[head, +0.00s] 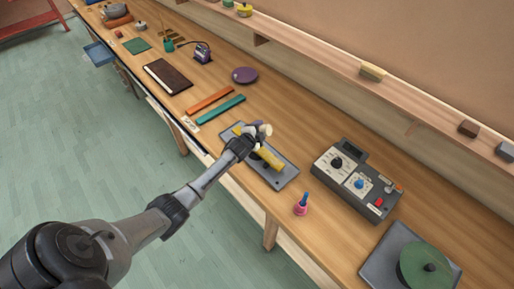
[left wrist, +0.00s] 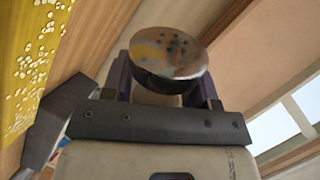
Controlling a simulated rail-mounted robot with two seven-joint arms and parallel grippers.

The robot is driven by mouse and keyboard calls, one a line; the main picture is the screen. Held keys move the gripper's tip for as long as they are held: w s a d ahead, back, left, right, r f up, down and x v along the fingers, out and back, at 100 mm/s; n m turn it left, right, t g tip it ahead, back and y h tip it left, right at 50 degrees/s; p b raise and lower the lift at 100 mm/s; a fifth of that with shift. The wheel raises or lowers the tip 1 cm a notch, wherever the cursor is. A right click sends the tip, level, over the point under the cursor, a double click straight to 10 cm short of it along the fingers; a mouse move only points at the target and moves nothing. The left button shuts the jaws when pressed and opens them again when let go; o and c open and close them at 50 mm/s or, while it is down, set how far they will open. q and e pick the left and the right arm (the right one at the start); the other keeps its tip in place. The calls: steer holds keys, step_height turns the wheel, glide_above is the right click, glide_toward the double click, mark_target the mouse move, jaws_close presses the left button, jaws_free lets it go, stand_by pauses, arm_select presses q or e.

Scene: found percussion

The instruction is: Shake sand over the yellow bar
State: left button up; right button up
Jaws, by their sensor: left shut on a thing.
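The yellow bar (head: 270,160) lies on a dark grey plate (head: 286,176) at the front of the bench. In the left wrist view the yellow bar (left wrist: 38,50) fills the left edge, with many pale grains scattered on it. My left gripper (head: 257,134) is over the far end of the bar and partly hides it. It is shut on a shaker, whose pale end (head: 265,129) shows in the head view. In the left wrist view the shaker's round metal cap (left wrist: 168,55) with small dark holes shows between the fingers. My right gripper is not in view.
A control box with knobs (head: 357,181) stands right of the plate, and a small pink bottle with a blue top (head: 301,204) in front of it. Orange (head: 210,100) and teal (head: 220,109) bars lie beyond the plate. A purple disc (head: 245,75) lies further back.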

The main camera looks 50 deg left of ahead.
arm_select(q)
steer(key=shift+r, duration=0.1)
steer(key=shift+r+m+p, duration=0.35)
steer(key=shift+m+p, duration=0.1)
steer(key=shift+m, duration=0.05)
steer(key=shift+r+m+g+y, duration=0.2)
steer(key=shift+m+g+y, duration=0.1)
steer(key=shift+m+y, duration=0.15)
steer(key=m, duration=0.1)
steer(key=m+y, duration=0.1)
steer(key=shift+r+m+g+p, duration=0.3)
steer(key=shift+r+m+p, duration=0.05)
steer(key=shift+p, duration=0.05)
steer(key=m+y, duration=0.1)
steer(key=m, duration=0.1)
steer(key=r+m+y, duration=0.1)
steer(key=shift+r+m+g, duration=0.1)
steer(key=shift+m+g, duration=0.2)
steer(key=shift+m, duration=0.1)
